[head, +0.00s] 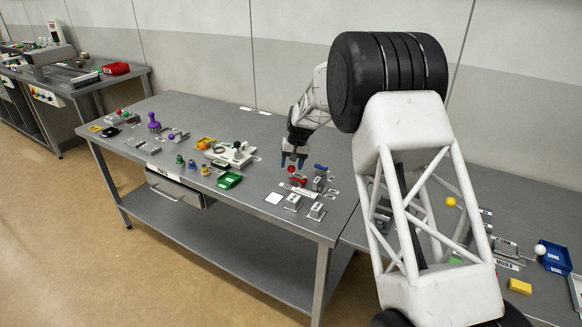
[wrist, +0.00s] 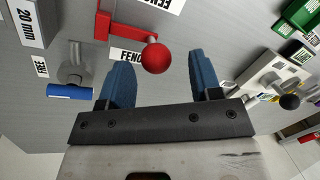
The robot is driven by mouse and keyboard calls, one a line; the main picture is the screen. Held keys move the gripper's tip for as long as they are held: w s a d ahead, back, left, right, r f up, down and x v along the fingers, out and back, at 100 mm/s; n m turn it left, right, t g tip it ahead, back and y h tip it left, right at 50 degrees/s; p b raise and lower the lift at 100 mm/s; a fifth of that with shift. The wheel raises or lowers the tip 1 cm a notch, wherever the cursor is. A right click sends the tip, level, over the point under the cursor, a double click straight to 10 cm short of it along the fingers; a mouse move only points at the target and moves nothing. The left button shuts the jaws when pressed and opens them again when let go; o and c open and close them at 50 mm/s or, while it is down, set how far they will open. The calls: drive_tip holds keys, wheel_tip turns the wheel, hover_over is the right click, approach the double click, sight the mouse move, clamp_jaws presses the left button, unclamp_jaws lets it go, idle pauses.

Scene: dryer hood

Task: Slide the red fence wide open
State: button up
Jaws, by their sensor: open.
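The red fence (wrist: 120,26) is a red bracket with a round red knob (wrist: 156,58) on a short stem, on the grey table beside printed FENCE labels. In the head view the red knob (head: 291,169) shows just below my gripper. My gripper (wrist: 160,85) is open, with its two blue fingers apart. In the wrist view the knob appears between and just beyond the fingertips; I cannot tell whether they touch it. In the head view my gripper (head: 293,160) points down over the fence.
A blue-handled lever (wrist: 70,91) stands close to the fence, near the left finger in the wrist view. A grey 20 mm block (wrist: 33,22) is beyond it. A green tray (head: 229,180) and a pale fixture (head: 232,153) stand to the left in the head view.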

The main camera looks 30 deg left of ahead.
drive_tip(key=shift+w+d+r, duration=0.1)
drive_tip(key=shift+d+r, duration=0.05)
drive_tip(key=shift+r, duration=0.85)
drive_tip(key=shift+w+d+r, duration=0.1)
drive_tip(key=shift+d+r, duration=0.05)
drive_tip(key=shift+r, duration=0.85)
drive_tip(key=shift+w+d+r, duration=0.1)
drive_tip(key=shift+d+r, duration=0.05)
drive_tip(key=shift+r, duration=0.85)
